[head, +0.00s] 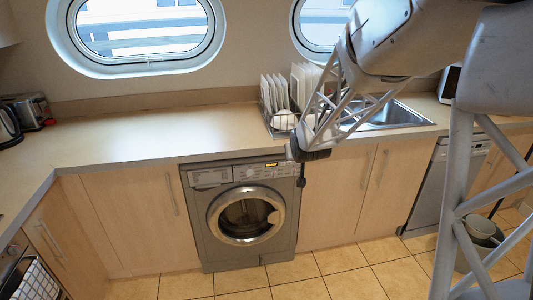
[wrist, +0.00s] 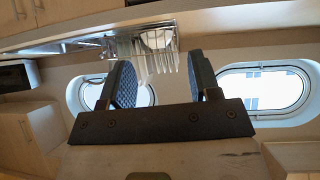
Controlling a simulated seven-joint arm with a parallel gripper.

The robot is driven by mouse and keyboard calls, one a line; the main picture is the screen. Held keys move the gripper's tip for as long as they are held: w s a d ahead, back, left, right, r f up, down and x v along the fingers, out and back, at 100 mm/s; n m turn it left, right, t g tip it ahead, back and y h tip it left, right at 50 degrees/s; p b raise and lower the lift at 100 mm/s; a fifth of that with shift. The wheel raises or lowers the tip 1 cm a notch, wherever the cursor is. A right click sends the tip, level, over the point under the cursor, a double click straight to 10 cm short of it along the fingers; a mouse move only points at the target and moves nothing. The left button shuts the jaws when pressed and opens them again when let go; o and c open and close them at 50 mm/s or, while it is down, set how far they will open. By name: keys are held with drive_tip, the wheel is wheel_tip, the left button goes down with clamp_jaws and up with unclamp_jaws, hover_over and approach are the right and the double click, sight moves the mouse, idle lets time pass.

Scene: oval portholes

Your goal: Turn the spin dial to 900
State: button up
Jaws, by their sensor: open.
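The grey washing machine (head: 204,222) stands under the counter in the head view, with its round glass door (head: 243,216) shut. Its control panel (head: 262,173) runs along the top, with an orange-lit display (head: 271,164). The spin dial and its setting are too small to read. The washing machine is not clear in the wrist view.
A dish rack with white plates (head: 275,93) stands on the counter (head: 140,130), beside the sink (head: 385,115). A kettle (head: 10,124) is at the far left. A dishwasher (head: 432,190) stands to the right. The floor (head: 335,270) before the washing machine is clear.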

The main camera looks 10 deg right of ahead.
drive_tip(key=w+d+f+t, duration=0.3)
drive_tip(key=w+d+f, duration=0.1)
drive_tip(key=w+f, duration=0.6)
drive_tip(key=w+d+f+t, duration=0.3)
drive_tip(key=w+f, duration=0.6)
drive_tip(key=f, duration=0.2)
drive_tip(key=t+y, duration=0.1)
drive_tip(key=t, duration=0.1)
approach(295, 173)
drive_tip(key=shift+w, duration=1)
drive_tip(key=shift+w, duration=0.2)
drive_tip(key=shift+w, duration=3.7)
drive_tip(key=c, duration=0.9)
